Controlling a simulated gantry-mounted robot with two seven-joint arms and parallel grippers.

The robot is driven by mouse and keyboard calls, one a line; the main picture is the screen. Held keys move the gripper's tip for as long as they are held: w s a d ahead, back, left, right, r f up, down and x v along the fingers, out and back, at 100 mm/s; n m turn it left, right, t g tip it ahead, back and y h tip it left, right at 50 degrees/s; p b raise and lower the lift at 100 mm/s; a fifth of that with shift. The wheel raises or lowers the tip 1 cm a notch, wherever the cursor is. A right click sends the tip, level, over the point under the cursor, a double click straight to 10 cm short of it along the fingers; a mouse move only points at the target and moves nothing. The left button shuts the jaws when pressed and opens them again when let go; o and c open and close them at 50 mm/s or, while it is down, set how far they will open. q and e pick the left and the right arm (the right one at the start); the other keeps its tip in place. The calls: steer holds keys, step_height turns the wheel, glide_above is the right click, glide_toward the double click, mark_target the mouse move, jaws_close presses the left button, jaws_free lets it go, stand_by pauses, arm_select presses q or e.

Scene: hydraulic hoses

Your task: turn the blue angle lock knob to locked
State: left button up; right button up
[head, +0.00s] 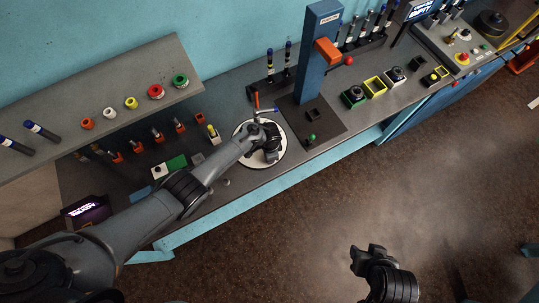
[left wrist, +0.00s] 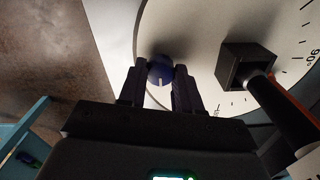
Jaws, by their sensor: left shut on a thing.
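The blue angle lock knob (left wrist: 161,70) shows in the left wrist view at the edge of a white dial plate (left wrist: 195,30). It is round with a pale line on its face. My left gripper (left wrist: 160,84) has its two dark fingers on either side of the knob and is shut on it. In the head view my left gripper (head: 268,150) is over the white round dial (head: 245,128) on the bench and hides the knob. My right gripper (head: 368,258) hangs over the floor, away from the bench; its finger opening is too small to tell.
A black block with a dark rod (left wrist: 245,65) stands on the dial close to the right finger. A blue column (head: 315,55) with an orange part rises right of the dial. A green-topped knob (head: 311,138) stands nearby. The floor in front is clear.

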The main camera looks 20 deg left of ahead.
arm_select(q)
steer(key=o, duration=1)
steer(key=shift+o, duration=0.2)
steer(key=shift+r+p, duration=0.3)
steer(key=shift+r, duration=0.35)
step_height(320, 180, up, 10)
steer(key=p, duration=0.2)
steer(key=shift+f, duration=0.25)
steer(key=shift+s+f, duration=0.1)
